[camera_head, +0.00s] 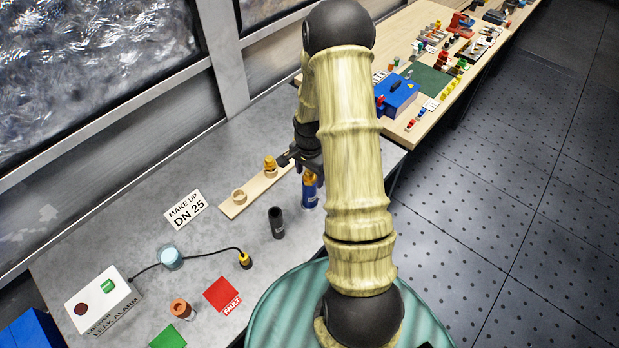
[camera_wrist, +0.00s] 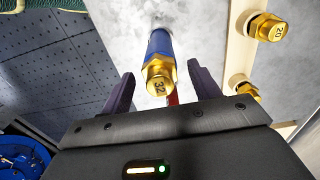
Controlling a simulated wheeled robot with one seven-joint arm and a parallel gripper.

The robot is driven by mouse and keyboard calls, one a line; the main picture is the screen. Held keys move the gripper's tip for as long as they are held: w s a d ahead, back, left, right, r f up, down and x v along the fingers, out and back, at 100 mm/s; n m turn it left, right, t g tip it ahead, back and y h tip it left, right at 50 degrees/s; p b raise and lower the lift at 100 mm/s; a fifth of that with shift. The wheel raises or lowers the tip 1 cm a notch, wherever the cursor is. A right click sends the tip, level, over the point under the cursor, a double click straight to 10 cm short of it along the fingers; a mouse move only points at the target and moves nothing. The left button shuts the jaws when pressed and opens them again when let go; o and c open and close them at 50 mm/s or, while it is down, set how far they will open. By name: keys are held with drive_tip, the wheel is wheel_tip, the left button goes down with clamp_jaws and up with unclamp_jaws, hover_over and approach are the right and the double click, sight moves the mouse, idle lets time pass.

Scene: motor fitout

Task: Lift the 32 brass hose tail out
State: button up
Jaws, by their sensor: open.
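The brass hose tail marked 32 (camera_wrist: 160,80) sits in the end of a blue cylinder (camera_wrist: 160,43). In the head view the blue cylinder (camera_head: 310,194) stands on the grey bench, and the brass hose tail (camera_head: 309,178) shows at its top, partly covered by my gripper. My gripper (camera_wrist: 160,76) is open, with one dark finger on each side of the hose tail. A gap shows between each finger and the brass, so nothing is held. In the head view my gripper (camera_head: 304,162) is partly hidden by my arm.
A black cylinder (camera_head: 277,222) stands nearby. A leak alarm box (camera_head: 103,299) and cable lie front left. A second table (camera_head: 385,128) stands behind.

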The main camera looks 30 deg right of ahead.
idle(0.4)
drive_tip(key=c, duration=1.1)
drive_tip(key=shift+c, duration=0.2)
drive_tip(key=shift+r, duration=0.15)
wheel_tip(320, 180, up, 10)
drive_tip(key=b, duration=0.3)
